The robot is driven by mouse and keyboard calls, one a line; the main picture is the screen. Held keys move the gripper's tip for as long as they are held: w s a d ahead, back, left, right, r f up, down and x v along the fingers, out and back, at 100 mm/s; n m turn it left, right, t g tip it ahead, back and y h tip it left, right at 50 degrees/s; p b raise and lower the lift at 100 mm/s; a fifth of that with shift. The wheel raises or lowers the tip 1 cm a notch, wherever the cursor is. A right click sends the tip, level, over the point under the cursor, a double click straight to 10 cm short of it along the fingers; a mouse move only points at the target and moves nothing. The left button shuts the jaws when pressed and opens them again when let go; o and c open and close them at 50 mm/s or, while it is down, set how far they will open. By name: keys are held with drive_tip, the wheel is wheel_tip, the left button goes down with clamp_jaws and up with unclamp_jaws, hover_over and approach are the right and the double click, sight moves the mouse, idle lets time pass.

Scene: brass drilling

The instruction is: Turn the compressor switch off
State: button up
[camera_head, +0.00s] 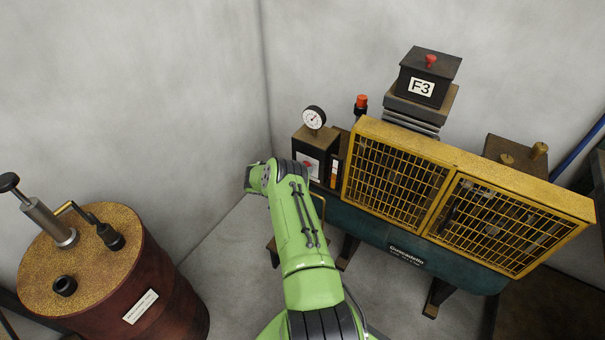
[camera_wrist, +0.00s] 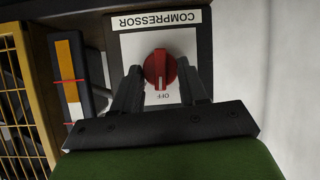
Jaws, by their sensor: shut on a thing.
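The compressor switch, a red rotary knob (camera_wrist: 160,66), sits on a white plate in a dark box under a "COMPRESSOR" label (camera_wrist: 157,20). The wrist view shows the lettering upside down. The knob's white mark points toward the "OFF" lettering, or close to it. My gripper (camera_wrist: 159,76) has one dark finger on each side of the knob and is shut on it. In the head view the switch box (camera_head: 310,163) is beside my green arm, and the fingers cannot be made out.
The yellow mesh guard (camera_head: 400,180) of the compressor stands right of the switch box. A pressure gauge (camera_head: 314,117) rises from the box top. An orange-and-white level strip (camera_wrist: 71,80) is close to my fingers. A rusty red drum (camera_head: 150,285) stands at the left.

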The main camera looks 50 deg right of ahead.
drive_tip(key=shift+n+b, duration=0.3)
drive_tip(key=shift+b, duration=0.2)
drive_tip(key=o, duration=1.1)
drive_tip(key=shift+c, duration=0.2)
drive_tip(key=p+v, duration=0.4)
drive_tip(key=v, duration=1.1)
drive_tip(key=shift+w+a+r+p, duration=0.15)
drive_tip(key=shift+w+a+p, duration=0.1)
drive_tip(key=shift+a+p, duration=0.1)
